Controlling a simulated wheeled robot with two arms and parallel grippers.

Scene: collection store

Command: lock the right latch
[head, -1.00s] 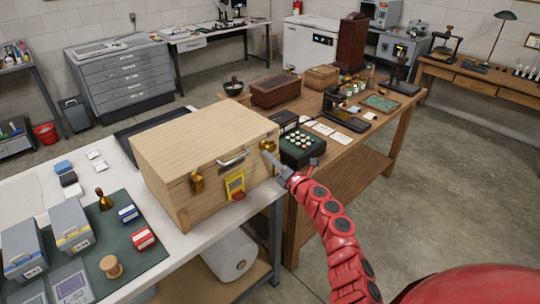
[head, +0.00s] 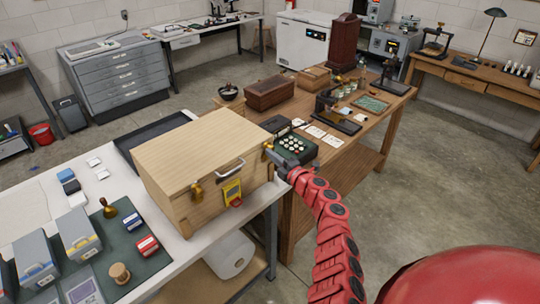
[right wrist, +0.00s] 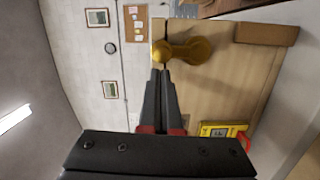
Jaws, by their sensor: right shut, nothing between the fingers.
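The wooden case (head: 185,205) stands shut on the light bench. Its right brass latch (right wrist: 197,50) is on the front near the right corner; in the head view my gripper partly covers it. My right gripper (right wrist: 160,73) is shut and empty. Its fingertips are right at the rounded end of the latch in the right wrist view; I cannot tell whether they touch. It also shows in the head view (head: 271,154), reaching in from the right. The left brass latch (head: 196,193) is on the same front face. My left gripper is out of view.
A metal handle (head: 229,167) and a yellow padlock-like piece (head: 232,190) with a red part sit on the case front between the latches. A dark keypad device (head: 298,147) stands close behind my right gripper on the wooden table.

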